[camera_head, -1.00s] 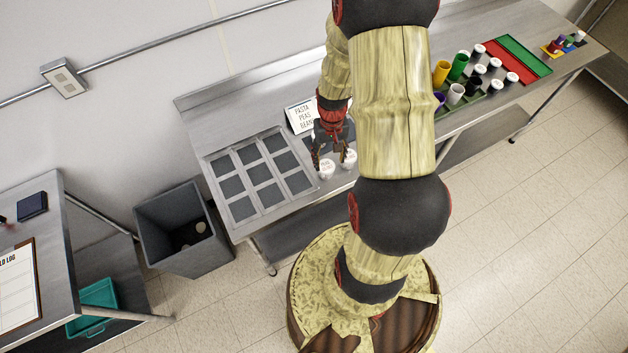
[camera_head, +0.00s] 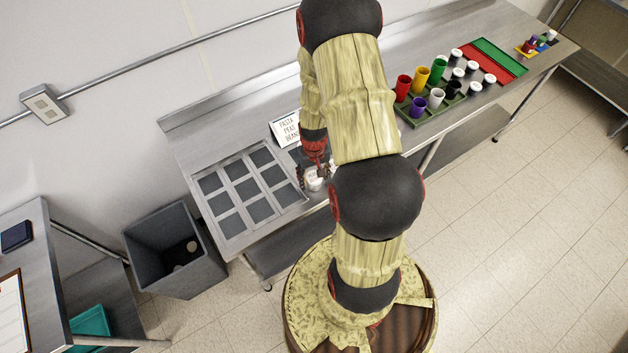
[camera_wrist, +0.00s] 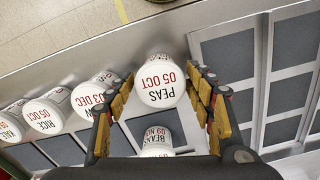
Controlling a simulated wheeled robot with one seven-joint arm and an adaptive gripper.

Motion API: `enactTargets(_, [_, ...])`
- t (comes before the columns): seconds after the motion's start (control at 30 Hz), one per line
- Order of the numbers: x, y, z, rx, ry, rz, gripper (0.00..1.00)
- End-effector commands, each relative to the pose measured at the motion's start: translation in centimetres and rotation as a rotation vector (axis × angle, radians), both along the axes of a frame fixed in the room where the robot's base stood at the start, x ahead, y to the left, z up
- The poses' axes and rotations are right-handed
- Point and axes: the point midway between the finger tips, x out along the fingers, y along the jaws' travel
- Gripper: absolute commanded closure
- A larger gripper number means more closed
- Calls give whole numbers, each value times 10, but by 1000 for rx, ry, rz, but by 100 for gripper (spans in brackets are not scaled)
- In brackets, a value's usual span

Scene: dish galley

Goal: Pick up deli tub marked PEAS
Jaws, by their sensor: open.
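The arm hides part of this area.
Several other tubs, one marked RICE (camera_wrist: 42,114), stand in a row at left. The grid tray (camera_head: 222,228) lies left of my gripper, with a sign (camera_head: 286,130) behind.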

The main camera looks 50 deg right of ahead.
Motion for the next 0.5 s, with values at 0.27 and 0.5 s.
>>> enactTargets(0.27, [0,0,0,0,0,0,54])
enactTargets(0.5, [0,0,1,0,0,0,68])
